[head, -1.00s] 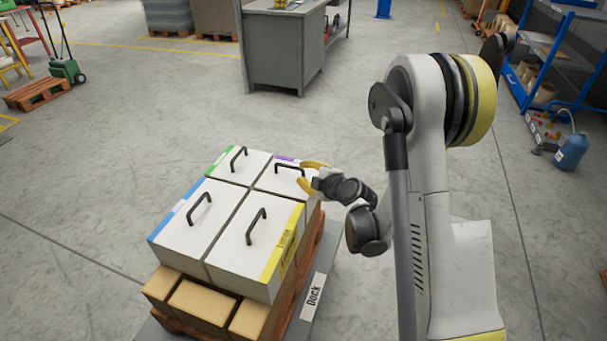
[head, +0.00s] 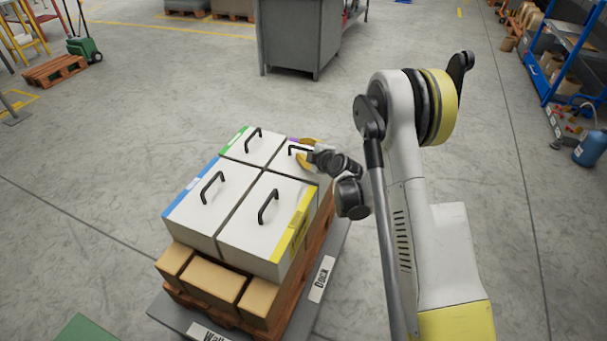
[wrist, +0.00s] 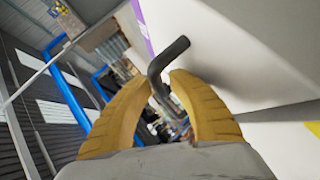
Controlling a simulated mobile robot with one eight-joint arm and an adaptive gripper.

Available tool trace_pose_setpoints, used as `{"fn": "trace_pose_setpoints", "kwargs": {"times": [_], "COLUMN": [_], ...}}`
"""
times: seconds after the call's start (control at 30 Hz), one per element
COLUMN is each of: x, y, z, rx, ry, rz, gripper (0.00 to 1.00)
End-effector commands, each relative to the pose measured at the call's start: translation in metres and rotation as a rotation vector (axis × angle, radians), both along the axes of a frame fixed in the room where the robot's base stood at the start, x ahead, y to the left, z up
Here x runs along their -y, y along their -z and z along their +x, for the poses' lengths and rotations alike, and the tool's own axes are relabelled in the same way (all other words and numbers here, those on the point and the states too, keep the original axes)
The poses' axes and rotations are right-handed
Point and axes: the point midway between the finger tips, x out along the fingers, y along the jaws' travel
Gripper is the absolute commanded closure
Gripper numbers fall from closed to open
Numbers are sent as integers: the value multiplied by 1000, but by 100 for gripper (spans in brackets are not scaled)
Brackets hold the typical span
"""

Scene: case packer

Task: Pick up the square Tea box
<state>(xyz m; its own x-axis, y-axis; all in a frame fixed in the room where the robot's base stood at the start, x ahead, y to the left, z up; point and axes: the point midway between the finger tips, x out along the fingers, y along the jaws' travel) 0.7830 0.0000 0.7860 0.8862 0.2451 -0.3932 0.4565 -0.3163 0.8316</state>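Four-cornered white boxes with black handles stand together on a loaded pallet; I cannot read which one says Tea. The purple-striped box (head: 299,166) is at the back right, partly hidden by my gripper. The others are the green-striped box (head: 249,151), the blue-striped box (head: 209,195) and the yellow-striped box (head: 262,233). My gripper (head: 303,151) is at the purple-striped box's handle. In the wrist view, the yellow fingers (wrist: 164,80) are apart, with the black handle (wrist: 166,58) between them. The left fingertip looks very near the handle; contact is unclear.
Brown cartons (head: 212,277) lie under the white boxes on a wooden pallet (head: 318,235). A plate with a Dock sign (head: 321,279) edges the pallet. A grey cabinet (head: 299,38) stands behind, and a blue shelf (head: 555,60) is at the right. The floor between is clear.

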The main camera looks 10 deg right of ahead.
Motion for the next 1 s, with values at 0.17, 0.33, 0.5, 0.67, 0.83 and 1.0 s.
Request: {"fn": "trace_pose_setpoints", "kwargs": {"times": [0.17,0.33,0.5,0.67,0.83,1.0], "x": [0,0,1,1,1,1], "y": [-1,-1,-2,-2,-6,-24], "z": [0,0,0,0,0,0], "rx": [0,0,1,1,1,1], "ry": [0,0,2,2,2,2], "rz": [0,0,1,1,1,1], "gripper": [87,100,100,100,100,100]}}
